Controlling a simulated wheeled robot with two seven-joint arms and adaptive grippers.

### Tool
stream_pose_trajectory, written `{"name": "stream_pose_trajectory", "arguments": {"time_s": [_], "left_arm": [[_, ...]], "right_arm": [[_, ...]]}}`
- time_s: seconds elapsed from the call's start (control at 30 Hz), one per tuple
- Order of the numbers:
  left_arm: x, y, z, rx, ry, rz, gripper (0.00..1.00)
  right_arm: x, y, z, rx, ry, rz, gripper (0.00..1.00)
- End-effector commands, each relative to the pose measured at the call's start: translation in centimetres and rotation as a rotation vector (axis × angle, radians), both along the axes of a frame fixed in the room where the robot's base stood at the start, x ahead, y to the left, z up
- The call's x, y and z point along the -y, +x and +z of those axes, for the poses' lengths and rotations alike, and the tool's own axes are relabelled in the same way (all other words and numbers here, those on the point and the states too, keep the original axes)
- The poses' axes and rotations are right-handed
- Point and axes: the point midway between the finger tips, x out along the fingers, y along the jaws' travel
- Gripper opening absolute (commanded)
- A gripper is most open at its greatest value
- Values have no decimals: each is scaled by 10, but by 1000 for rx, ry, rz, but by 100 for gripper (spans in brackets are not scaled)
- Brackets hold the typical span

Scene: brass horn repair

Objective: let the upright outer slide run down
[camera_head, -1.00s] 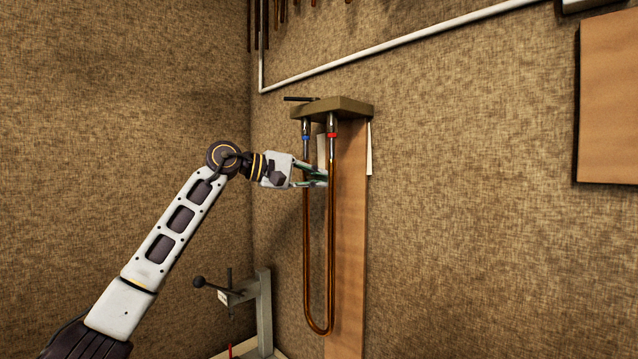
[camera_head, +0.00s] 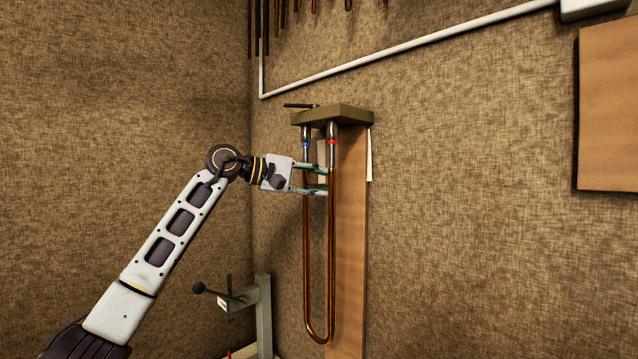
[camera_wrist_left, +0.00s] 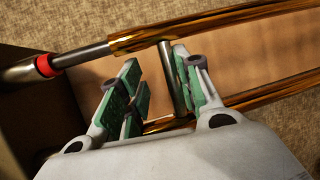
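The trombone slide hangs upright from a wall bracket (camera_head: 340,115). Its silver inner tubes carry a blue band and a red band (camera_head: 332,142). The copper-coloured outer slide (camera_head: 331,270) covers the lower tubes, bow at the bottom. My left gripper (camera_head: 321,181) reaches in from the left at the slide's upper part, fingers spread one above the other. In the left wrist view the gripper (camera_wrist_left: 155,88) is open. The silver cross brace (camera_wrist_left: 175,85) lies between the fingers, close to the right-hand one; I cannot tell whether they touch. My right gripper is not in view.
A wooden board (camera_head: 350,240) stands behind the slide against the fabric-like wall. A grey stand with a black-knobbed lever (camera_head: 263,315) is below left. A white pipe (camera_head: 400,52) crosses the wall above.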

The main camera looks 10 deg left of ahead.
Motion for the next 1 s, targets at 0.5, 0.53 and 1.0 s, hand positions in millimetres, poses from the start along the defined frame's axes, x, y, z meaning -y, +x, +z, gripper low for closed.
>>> {"name": "stream_pose_trajectory", "arguments": {"time_s": [0.5,0.53,1.0], "left_arm": [[-22,-13,5,1,0,2,32],[-24,-15,6,2,0,2,32],[-77,-50,16,1,1,3,32]], "right_arm": [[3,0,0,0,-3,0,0],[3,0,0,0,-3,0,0],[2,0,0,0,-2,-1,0]]}}
